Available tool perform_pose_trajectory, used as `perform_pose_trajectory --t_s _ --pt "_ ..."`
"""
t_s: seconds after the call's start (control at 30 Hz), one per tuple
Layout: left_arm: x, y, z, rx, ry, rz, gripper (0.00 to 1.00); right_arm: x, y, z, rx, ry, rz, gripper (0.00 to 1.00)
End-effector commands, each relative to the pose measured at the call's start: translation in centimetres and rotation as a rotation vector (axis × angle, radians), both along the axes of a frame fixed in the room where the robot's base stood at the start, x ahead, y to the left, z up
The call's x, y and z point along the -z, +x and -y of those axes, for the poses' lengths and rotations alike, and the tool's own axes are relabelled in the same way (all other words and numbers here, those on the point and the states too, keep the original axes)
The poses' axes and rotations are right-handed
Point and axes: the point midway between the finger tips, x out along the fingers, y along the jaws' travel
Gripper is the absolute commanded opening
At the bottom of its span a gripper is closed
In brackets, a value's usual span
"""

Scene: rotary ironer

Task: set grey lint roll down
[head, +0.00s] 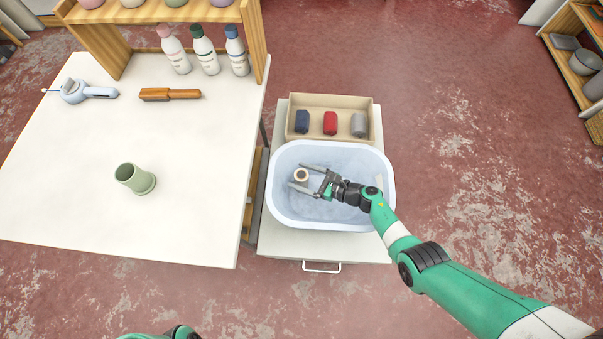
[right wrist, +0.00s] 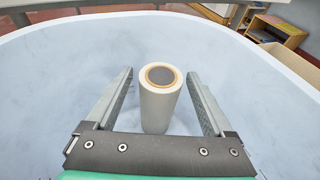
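A pale lint roll (head: 301,175) with a grey end inside a tan ring stands upright in the white tub (head: 381,205). In the right wrist view the roll (right wrist: 160,108) stands between the fingers, with a gap on each side. My right gripper (head: 303,177) is open around it, inside the tub, and does not visibly touch it. My left gripper is out of view; only a bit of green arm shows at the bottom edge.
A cardboard box (head: 329,101) behind the tub holds a navy (head: 302,122), a red (head: 330,123) and a grey (head: 359,124) item. The white table (head: 70,210) on the left bears a green cup-like holder (head: 134,178), a wooden-handled brush (head: 170,94) and several bottles.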

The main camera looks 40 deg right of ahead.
Motion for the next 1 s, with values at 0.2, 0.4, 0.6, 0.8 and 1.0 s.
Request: perform_pose_trajectory --t_s 0.2,0.4,0.6,0.8,1.0 --pt "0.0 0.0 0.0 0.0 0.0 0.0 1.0 0.0 0.0 0.0 0.0 0.0 0.0 0.86" --pt "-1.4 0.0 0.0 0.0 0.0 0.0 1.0 -1.1 -1.0 0.6 0.002 0.0 0.0 0.86" --pt "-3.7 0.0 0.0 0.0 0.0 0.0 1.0 -2.6 -5.0 2.8 0.006 0.0 0.0 0.86" --pt "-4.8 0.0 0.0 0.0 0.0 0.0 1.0 -3.6 -8.7 4.8 0.005 0.0 0.0 0.86" --pt "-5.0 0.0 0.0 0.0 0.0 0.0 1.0 -3.9 -10.1 5.5 0.001 0.0 0.0 0.86"
